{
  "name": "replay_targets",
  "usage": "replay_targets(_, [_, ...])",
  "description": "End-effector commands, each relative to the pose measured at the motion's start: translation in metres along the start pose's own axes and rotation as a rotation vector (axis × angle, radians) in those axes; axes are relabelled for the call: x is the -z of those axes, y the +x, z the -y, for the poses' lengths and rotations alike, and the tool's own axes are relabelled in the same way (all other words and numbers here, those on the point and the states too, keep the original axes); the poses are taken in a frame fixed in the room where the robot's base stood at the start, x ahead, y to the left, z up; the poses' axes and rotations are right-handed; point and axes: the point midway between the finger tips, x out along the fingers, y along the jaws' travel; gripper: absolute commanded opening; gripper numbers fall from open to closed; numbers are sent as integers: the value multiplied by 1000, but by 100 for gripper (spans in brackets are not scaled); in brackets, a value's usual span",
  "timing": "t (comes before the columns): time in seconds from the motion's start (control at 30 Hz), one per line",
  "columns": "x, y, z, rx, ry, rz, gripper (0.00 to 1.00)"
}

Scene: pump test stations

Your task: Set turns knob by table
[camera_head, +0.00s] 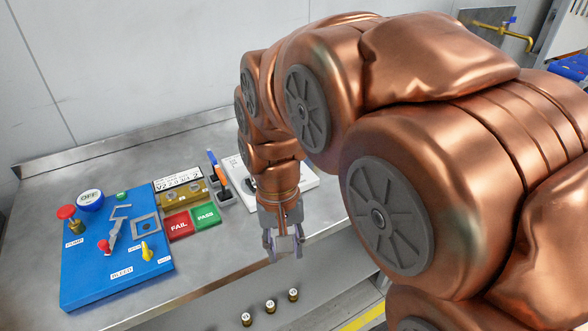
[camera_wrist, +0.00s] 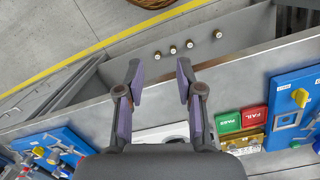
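A white plate or box (camera_head: 300,177) lies on the steel bench, mostly hidden behind my arm; a dark part shows on it. It also shows in the wrist view (camera_wrist: 150,135), just past the gripper's base, with a grey rounded shape on it partly covered. I cannot tell a knob setting there. A printed card (camera_head: 178,181) stands behind a brass block; its line looks like "V2 2.0 3/4 2", in small print. My gripper (camera_head: 284,243) hangs over the bench's front edge. In the wrist view its fingers (camera_wrist: 162,84) are apart with nothing between them.
A blue panel (camera_head: 85,278) carries a red knob, an OFF button, a yellow knob and brackets. FAIL (camera_head: 178,224) and PASS (camera_head: 206,215) pads and a pen holder (camera_head: 222,198) stand beside it. Several brass pieces (camera_head: 270,306) sit lower. Another blue panel (camera_wrist: 62,137) is at left.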

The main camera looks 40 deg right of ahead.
Motion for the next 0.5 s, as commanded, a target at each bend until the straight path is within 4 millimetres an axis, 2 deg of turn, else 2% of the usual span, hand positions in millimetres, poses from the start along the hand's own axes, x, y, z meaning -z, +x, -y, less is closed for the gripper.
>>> replay_targets(0.03, [19, -6, -1, 1, 68, -7, 36])
replay_targets(0.27, [96, -23, -8, 11, 360, -34, 36])
replay_targets(0.5, [176, -30, -22, 24, 637, -58, 36])
